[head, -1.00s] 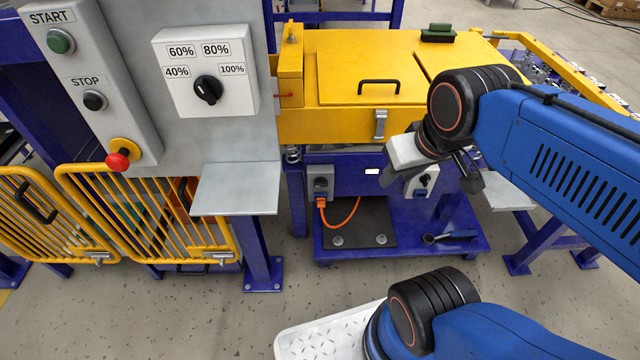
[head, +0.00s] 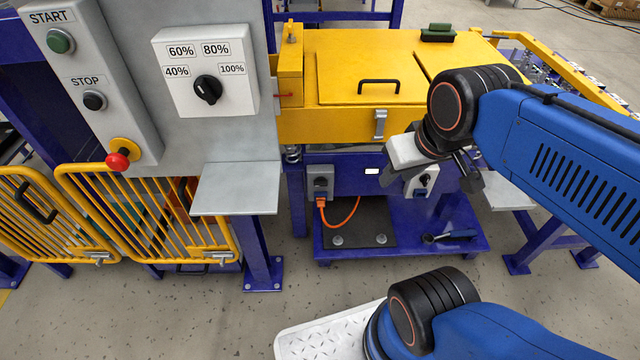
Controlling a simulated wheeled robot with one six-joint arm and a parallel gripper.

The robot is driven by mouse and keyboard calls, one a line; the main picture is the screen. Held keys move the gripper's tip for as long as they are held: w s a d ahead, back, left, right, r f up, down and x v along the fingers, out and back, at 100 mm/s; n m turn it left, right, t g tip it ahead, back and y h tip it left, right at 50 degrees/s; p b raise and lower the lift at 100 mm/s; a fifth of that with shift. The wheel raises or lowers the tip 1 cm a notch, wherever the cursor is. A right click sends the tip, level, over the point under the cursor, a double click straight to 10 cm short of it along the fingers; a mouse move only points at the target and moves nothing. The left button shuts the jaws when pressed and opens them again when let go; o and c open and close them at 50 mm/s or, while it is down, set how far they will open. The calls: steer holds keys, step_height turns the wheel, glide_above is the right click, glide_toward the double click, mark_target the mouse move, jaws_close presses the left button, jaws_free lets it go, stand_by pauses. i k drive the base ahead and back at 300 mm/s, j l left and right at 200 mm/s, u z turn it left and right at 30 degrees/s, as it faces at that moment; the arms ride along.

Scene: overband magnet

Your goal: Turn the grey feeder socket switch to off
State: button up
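A grey socket box (head: 320,183) with a dark rotary switch is mounted on the blue frame under the yellow machine; an orange cable (head: 344,222) runs from its bottom. A second socket box with a pale face and a black rotary knob (head: 423,181) is to its right, partly hidden by my gripper. No label on either box is readable. My gripper (head: 431,184) is in front of the right-hand box, its grey fingers apart on either side of the knob in the picture. It holds nothing visible. Contact with the knob and the knob's exact setting cannot be told.
A control panel (head: 240,125) with a speed knob, START, STOP and red emergency buttons stands at left. A grey shelf (head: 236,188) juts out below it. Yellow gates (head: 150,215) are at lower left. A tool (head: 450,237) lies on the blue base. Floor in front is open.

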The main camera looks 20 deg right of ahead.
mark_target(320, 181)
steer(key=k+l, duration=0.1)
steer(key=l, duration=0.3)
steer(key=k+l+u, duration=0.1)
steer(key=l, duration=0.3)
steer(key=k+l, duration=0.1)
steer(key=l, duration=0.3)
steer(key=k+l, duration=0.15)
steer(key=l, duration=0.2)
steer(key=u, duration=0.05)
